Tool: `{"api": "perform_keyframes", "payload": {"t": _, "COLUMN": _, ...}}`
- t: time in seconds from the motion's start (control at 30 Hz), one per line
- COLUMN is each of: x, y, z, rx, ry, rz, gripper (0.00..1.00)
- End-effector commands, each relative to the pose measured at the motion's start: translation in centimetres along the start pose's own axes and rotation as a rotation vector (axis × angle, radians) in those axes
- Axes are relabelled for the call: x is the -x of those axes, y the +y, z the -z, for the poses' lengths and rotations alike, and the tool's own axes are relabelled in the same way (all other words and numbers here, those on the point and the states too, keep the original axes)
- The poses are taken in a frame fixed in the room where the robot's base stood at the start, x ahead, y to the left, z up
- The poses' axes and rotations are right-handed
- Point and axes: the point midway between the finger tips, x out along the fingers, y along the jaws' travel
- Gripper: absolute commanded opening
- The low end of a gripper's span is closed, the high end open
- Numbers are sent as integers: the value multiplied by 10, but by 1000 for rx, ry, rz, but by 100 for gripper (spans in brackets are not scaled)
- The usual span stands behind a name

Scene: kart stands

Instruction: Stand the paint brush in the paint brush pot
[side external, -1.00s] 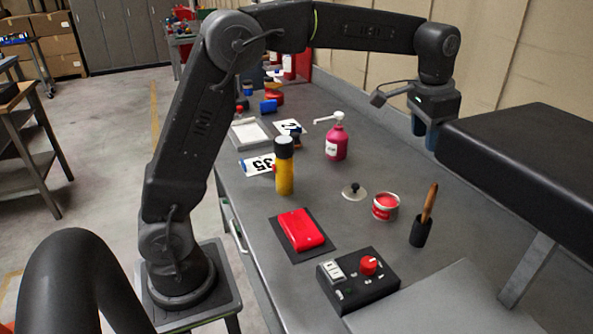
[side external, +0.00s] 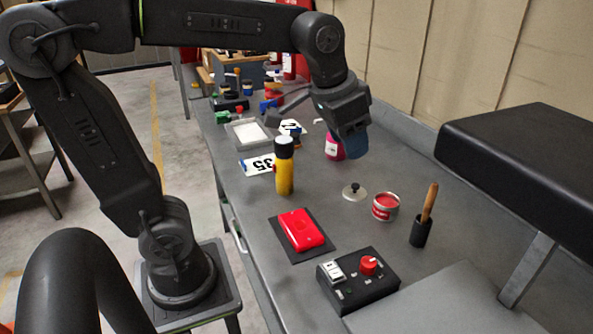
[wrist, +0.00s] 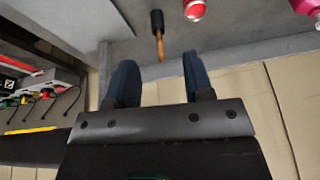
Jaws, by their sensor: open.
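The paint brush (side external: 429,203) stands in the small black paint brush pot (side external: 421,233) at the right of the bench, its wooden handle up and leaning slightly. Its bristles are hidden in the pot. In the wrist view the brush handle (wrist: 160,46) and pot (wrist: 157,20) show at the top, beyond the gap between my fingers. My gripper (side external: 354,148) is open and empty, raised above the bench, to the left of and apart from the brush. Its blue fingers also show in the wrist view (wrist: 157,80).
An open red paint tin (side external: 385,208) and its lid (side external: 355,192) lie left of the pot. A pink pump bottle (side external: 333,149) is partly hidden behind my gripper. A yellow canister (side external: 284,178), red case (side external: 300,230) and black control box (side external: 345,285) stand nearer. A black padded block (side external: 530,160) overhangs at right.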

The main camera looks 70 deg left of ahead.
Motion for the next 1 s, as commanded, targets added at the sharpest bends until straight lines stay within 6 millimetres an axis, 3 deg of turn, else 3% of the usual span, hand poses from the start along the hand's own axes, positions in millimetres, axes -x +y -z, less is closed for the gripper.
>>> {"api": "perform_keyframes", "payload": {"t": 0.3, "x": 0, "y": 6, "z": -61, "rx": 52, "ry": 64, "rz": 3, "gripper": 47}}
{"api": "perform_keyframes", "payload": {"t": 0.5, "x": -5, "y": 9, "z": -88, "rx": 75, "ry": 94, "rz": 4, "gripper": 47}}
{"api": "perform_keyframes", "payload": {"t": 0.7, "x": -8, "y": 10, "z": -100, "rx": 87, "ry": 106, "rz": 4, "gripper": 47}}
{"api": "perform_keyframes", "payload": {"t": 1.0, "x": -9, "y": 10, "z": -101, "rx": 87, "ry": 107, "rz": 4, "gripper": 47}}
